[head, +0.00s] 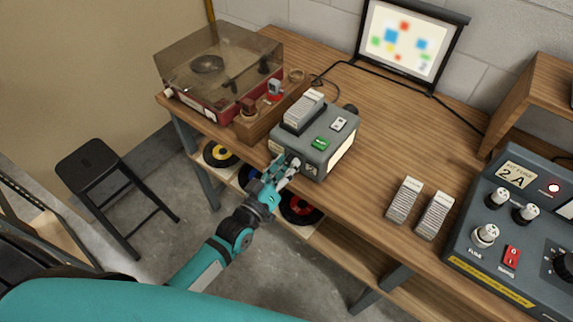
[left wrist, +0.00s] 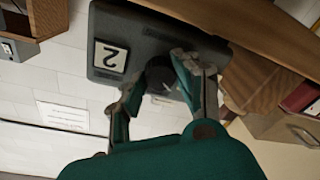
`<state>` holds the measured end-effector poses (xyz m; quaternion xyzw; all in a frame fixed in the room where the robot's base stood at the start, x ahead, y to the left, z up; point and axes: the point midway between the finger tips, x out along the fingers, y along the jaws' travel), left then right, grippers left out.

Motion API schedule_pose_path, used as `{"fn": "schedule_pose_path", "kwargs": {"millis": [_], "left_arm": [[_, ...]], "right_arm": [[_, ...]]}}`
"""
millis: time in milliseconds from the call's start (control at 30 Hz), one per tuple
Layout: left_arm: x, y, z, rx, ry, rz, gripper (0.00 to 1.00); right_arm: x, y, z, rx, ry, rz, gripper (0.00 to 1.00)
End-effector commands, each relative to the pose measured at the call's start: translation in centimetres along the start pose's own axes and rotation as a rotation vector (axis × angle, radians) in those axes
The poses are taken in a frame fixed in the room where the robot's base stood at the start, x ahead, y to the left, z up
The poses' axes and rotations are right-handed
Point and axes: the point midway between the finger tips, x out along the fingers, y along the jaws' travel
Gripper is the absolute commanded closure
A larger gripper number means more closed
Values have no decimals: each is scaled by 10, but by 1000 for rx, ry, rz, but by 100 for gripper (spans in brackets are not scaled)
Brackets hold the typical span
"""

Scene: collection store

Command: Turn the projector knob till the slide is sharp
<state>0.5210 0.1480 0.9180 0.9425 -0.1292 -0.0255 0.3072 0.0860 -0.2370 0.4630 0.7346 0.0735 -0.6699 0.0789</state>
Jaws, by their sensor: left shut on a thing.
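The grey slide projector (head: 318,143) stands on the wooden bench, with a slide tray in its top and a green button. Its front side also shows in the left wrist view (left wrist: 125,30), with a label reading 2. My left gripper (head: 290,167) is at the projector's near side, shut on the dark round knob (left wrist: 160,80), seen between the fingers in the left wrist view. The screen (head: 403,38) at the back shows the slide as blurred coloured squares. My right gripper is in neither view.
A record player (head: 215,70) stands left of the projector, beside a wooden rack (head: 262,118). Two slide trays (head: 404,200) lie to the right, before a grey control box (head: 510,235). A black stool (head: 100,170) stands on the floor at left. Bench room is free behind the projector.

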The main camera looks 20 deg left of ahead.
Motion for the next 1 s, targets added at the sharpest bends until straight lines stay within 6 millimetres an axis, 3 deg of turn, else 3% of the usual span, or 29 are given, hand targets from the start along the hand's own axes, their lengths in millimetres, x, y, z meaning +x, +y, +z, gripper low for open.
{"fn": "schedule_pose_path", "kwargs": {"millis": [100, 133, 300, 667, 1000], "left_arm": [[0, 0, 0, -2, -1, -1, 100], [0, 0, 0, -2, -1, -1, 67], [0, 0, 0, -3, -1, -1, 46], [-6, 0, 0, -4, -1, -1, 46], [-72, -1, 2, -4, -5, -3, 46]], "right_arm": [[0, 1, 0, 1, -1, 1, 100], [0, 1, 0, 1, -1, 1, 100], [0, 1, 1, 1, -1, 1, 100], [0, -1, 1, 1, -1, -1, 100], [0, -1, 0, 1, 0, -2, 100]]}}
